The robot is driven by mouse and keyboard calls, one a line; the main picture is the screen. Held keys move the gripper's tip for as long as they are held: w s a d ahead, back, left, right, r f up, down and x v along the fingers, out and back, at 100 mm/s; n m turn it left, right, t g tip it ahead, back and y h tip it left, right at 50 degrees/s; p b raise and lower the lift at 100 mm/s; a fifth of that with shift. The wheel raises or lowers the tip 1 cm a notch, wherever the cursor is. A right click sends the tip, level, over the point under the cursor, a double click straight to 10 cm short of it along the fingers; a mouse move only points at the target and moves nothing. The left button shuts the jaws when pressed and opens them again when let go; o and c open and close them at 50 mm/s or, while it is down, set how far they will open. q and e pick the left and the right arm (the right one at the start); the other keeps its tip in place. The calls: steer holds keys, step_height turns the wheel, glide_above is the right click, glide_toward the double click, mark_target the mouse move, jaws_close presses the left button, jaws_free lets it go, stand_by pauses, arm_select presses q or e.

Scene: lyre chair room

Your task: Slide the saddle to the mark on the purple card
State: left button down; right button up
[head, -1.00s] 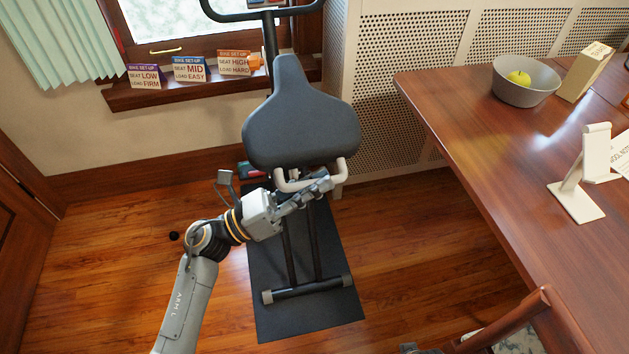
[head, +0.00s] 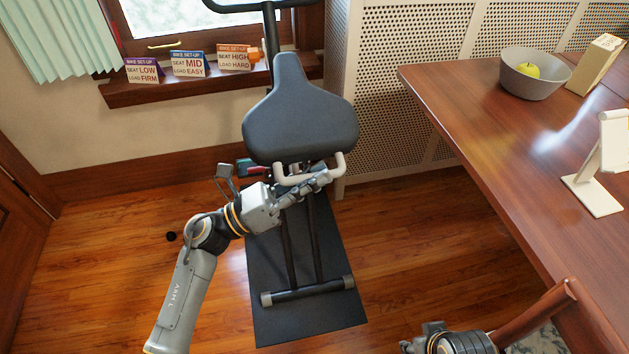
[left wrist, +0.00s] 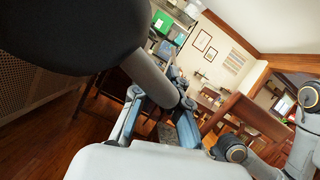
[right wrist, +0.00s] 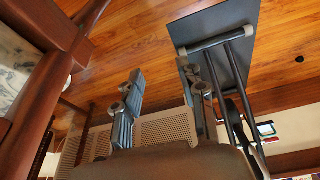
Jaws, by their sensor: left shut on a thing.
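The grey saddle (head: 300,118) is on the exercise bike, with a pale looped handle (head: 341,168) at its rear. My left gripper (head: 308,184) is shut on this handle just below the saddle. In the left wrist view the handle (left wrist: 155,78) runs between my left fingers (left wrist: 157,122), under the dark saddle (left wrist: 70,30). The purple card (head: 143,71) stands leftmost on the windowsill and reads seat low, load firm. I cannot see the seat post's marks; the saddle hides them. My right gripper (right wrist: 163,108) is open and empty in the right wrist view.
A blue card (head: 188,64) and an orange card (head: 234,58) stand beside the purple one. The bike stands on a black mat (head: 290,325). A wooden table (head: 480,130) with a bowl (head: 530,75) is at right. A wooden chair (head: 540,312) is near my right arm.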

arm_select(q)
step_height(320, 180, down, 6)
steer(key=w+b, duration=0.3)
steer(key=b, duration=0.2)
steer(key=shift+a+r+b, duration=0.2)
steer(key=shift+a+b, duration=0.1)
steer(key=shift+a, duration=0.1)
arm_select(e)
steer(key=w+a+r+t+y, duration=0.1)
steer(key=w+a+r+t, duration=0.1)
steer(key=w+r+t, duration=0.3)
steer(key=w+a+r+t+y, duration=0.1)
steer(key=w+a+r+t, duration=0.1)
steer(key=w+r+t, duration=0.3)
steer(key=w+r, duration=0.2)
steer(key=w, duration=0.1)
steer(key=shift+a+n+y, duration=0.3)
steer(key=shift+a, duration=0.1)
arm_select(q)
steer(key=c, duration=1.6)
jaws_free()
steer(key=shift+r, duration=0.1)
steer(key=v, duration=1.2)
steer(key=shift+r, duration=0.1)
